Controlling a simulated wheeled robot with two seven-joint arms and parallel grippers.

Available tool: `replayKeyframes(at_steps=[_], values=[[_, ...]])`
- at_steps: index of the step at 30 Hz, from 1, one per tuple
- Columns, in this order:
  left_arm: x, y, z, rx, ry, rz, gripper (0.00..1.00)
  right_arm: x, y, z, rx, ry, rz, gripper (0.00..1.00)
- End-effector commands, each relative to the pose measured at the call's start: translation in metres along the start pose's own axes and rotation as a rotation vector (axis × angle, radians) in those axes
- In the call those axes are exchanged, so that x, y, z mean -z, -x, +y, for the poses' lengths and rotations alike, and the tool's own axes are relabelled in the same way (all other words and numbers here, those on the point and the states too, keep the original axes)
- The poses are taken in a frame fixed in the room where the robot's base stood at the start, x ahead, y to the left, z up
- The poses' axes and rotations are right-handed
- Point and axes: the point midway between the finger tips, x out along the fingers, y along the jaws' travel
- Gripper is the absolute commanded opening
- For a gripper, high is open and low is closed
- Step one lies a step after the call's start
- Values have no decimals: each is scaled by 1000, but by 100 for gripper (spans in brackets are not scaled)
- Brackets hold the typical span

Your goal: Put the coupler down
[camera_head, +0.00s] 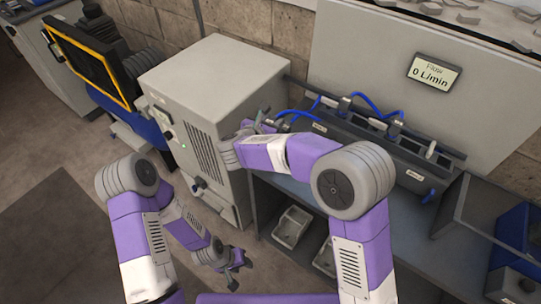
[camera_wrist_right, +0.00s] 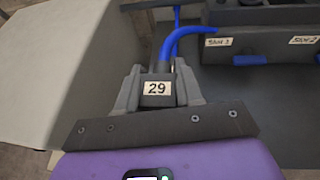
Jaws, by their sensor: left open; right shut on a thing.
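The coupler (camera_wrist_right: 157,88) is a grey block with a white label reading 29, and a blue hose (camera_wrist_right: 176,42) rises from it. In the right wrist view my right gripper (camera_wrist_right: 158,97) is shut on it, one finger on each side. In the head view my right gripper (camera_head: 262,122) is between the grey cabinet and the slotted rack, and the coupler is hard to make out there. My left gripper (camera_head: 238,262) is open and empty, low in front of the cabinet, away from the coupler.
The dark rack (camera_head: 380,150) with blue hoses and other couplers stands on the grey bench (camera_head: 405,208). Labels Slot 3 (camera_wrist_right: 218,42) and Slot 2 (camera_wrist_right: 303,40) show on it. The cabinet (camera_head: 215,75) stands left. A panel display (camera_head: 434,72) reads Flow 0 L/min. Trays (camera_head: 292,226) sit below.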

Motion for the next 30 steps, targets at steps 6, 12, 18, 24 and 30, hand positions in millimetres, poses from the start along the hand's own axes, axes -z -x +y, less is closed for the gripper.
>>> replayKeyframes(at_steps=[6, 12, 18, 24, 30], values=[[0, -9, -3, 0, 0, 0, 43, 33, -14, 0, 1, 3, 0, 0], [1, -12, -5, 0, 0, 0, 43, 48, -20, 0, 1, 3, 0, 0], [1, -20, -8, 0, 0, 0, 43, 79, -32, -1, 1, 3, 0, 0], [1, -20, -8, 0, 0, 0, 43, 81, -34, -1, 0, -1, -1, 0], [1, -24, -9, 0, 0, 0, 43, 83, -35, -1, 0, -1, -1, 0]])
